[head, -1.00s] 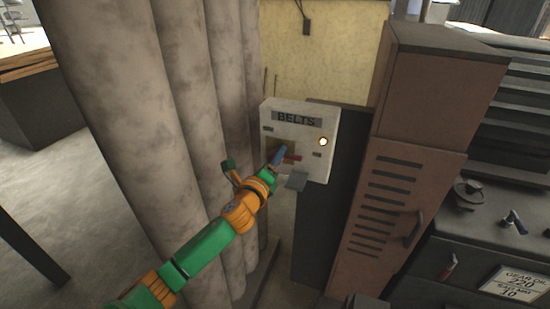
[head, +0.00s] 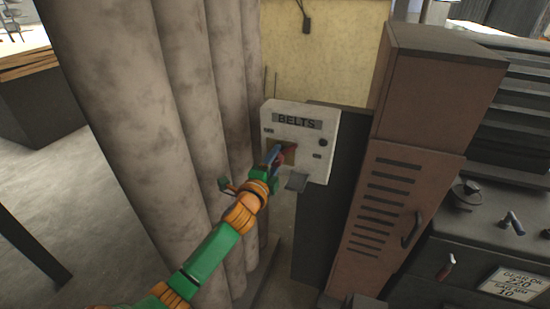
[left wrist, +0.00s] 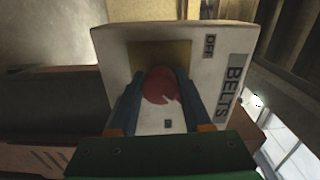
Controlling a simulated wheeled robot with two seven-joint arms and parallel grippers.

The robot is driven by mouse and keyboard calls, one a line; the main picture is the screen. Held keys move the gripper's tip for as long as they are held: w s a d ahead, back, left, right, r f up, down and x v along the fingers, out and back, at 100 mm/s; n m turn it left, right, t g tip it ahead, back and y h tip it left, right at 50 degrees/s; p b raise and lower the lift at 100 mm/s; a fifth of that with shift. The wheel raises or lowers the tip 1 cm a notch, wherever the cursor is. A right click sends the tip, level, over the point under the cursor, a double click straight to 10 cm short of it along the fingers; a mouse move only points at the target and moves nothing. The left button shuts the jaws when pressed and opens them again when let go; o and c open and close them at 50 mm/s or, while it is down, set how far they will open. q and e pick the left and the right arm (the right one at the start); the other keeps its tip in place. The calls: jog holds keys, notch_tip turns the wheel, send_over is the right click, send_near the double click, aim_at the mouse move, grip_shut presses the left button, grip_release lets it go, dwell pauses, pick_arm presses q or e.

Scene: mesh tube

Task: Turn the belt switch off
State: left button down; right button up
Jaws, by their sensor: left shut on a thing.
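The white switch box (head: 303,119) labelled BELTS stands in the middle of the head view, beside the large grey columns. Its red switch handle (left wrist: 162,86) is between the fingers of my left gripper (left wrist: 158,100) in the left wrist view, with a tan recess plate behind it. In the head view my left gripper (head: 276,158) reaches the box front from the lower left and covers part of the handle. The gripper is shut on the handle. The round indicator lamp (head: 323,142) on the box is dark. My right gripper is not in view.
Thick grey columns (head: 150,120) stand close to the left of my arm. A brown locker (head: 385,190) stands right of the box. A dark bench (head: 460,240) with tools is at the far right. Open floor (head: 70,200) lies at the left.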

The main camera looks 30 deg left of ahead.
aim_at(274, 163)
pick_arm(q)
jog(key=n+p, duration=0.1)
jog(key=n, duration=0.3)
jog(key=shift+f+n, duration=0.1)
jog(key=shift+n, duration=0.2)
jog(key=n+p, duration=0.1)
jog(key=n, duration=0.3)
jog(key=shift+n, duration=0.4)
jog(key=shift+c, duration=1.7)
grip_release()
jog(key=shift+d, duration=0.1)
jog(key=v, duration=0.7)
jog(key=shift+s+b, duration=0.1)
jog(key=shift+b, duration=0.3)
